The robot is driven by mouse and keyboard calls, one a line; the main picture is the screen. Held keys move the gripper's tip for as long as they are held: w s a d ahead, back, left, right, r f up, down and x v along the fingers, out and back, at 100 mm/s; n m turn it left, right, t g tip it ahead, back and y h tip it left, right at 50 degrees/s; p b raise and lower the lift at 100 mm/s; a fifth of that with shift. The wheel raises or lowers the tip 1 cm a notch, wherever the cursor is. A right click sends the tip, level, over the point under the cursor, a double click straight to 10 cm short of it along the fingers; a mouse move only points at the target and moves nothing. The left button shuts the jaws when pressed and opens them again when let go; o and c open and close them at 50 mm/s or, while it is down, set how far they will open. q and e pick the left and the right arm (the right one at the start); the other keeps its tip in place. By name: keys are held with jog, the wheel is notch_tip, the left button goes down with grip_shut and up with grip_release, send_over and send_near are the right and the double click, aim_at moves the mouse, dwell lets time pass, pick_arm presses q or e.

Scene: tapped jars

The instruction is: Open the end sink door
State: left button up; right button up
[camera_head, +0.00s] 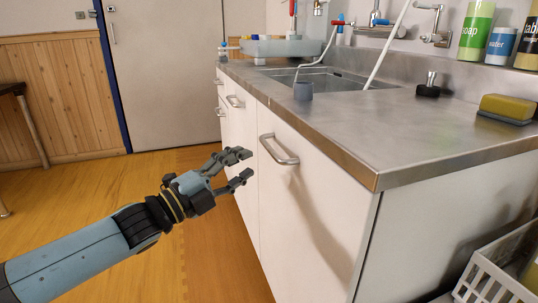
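The end sink door (318,222) is the wide white front panel at the near end of the sink cabinet. It looks flush with the cabinet front. Its metal bar handle (279,150) sits near the top left of the panel. My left gripper (249,164) comes in from the left, just left of the handle. Its two dark fingers point toward the cabinet and are spread with nothing between them. I see a gap between the fingertips and the handle, so it appears not to be holding it. My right gripper is not in view.
The steel counter (350,123) overhangs the door with a sharp near corner. A white crate (490,285) is at lower right. The wooden floor (222,245) before the cabinet is clear.

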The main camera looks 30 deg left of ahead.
aim_at(269, 146)
pick_arm(q)
jog(key=x, duration=0.8)
jog(key=shift+w, duration=0.2)
jog(key=shift+c, duration=0.2)
jog(key=shift+f, duration=0.1)
grip_shut()
